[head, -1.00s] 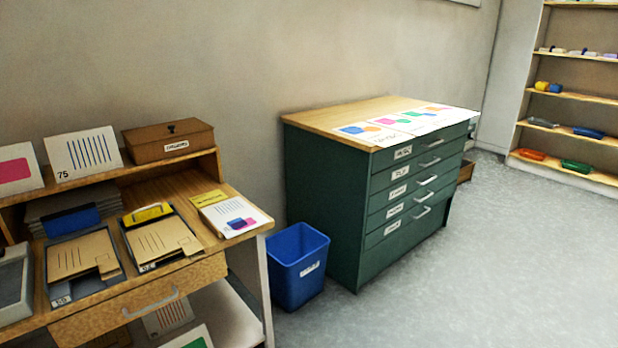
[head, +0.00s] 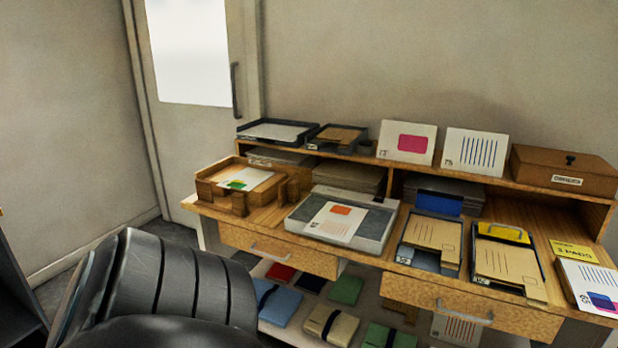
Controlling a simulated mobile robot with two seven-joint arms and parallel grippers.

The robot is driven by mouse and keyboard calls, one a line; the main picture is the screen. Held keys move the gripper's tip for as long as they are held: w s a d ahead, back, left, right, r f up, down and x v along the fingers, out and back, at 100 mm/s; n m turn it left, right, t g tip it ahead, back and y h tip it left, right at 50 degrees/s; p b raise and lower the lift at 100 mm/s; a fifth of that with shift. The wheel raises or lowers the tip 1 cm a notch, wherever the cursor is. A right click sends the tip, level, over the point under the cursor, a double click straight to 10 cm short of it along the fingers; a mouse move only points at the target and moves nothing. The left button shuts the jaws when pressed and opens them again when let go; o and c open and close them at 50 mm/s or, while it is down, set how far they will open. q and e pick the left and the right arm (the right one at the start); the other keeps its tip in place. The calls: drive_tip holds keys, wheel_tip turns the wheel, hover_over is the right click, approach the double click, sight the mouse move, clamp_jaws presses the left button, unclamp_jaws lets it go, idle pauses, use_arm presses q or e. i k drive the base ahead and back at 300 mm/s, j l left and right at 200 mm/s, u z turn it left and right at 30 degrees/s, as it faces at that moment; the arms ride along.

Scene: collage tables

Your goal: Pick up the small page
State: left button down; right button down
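Several pages lie on the wooden desk, and I cannot tell for sure which one is the small page. A white page with an orange block (head: 335,221) lies flat on a grey flat device (head: 376,237) at the middle of the desk. A white page with a green shape (head: 241,179) lies in a wooden tray (head: 211,188) to its left. Neither gripper is in view; a dark part of my own arm fills the lower left.
Two clipboards with brown envelopes (head: 434,234) (head: 508,262) lie right of the device. Cards and a brown box (head: 563,171) stand on the raised shelf (head: 480,178). Coloured folders (head: 331,323) lie on the lower shelf. A door (head: 190,60) stands behind at left.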

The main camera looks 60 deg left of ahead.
sight(248, 179)
drive_tip(key=u, duration=2.5)
drive_tip(key=i+j, duration=0.2)
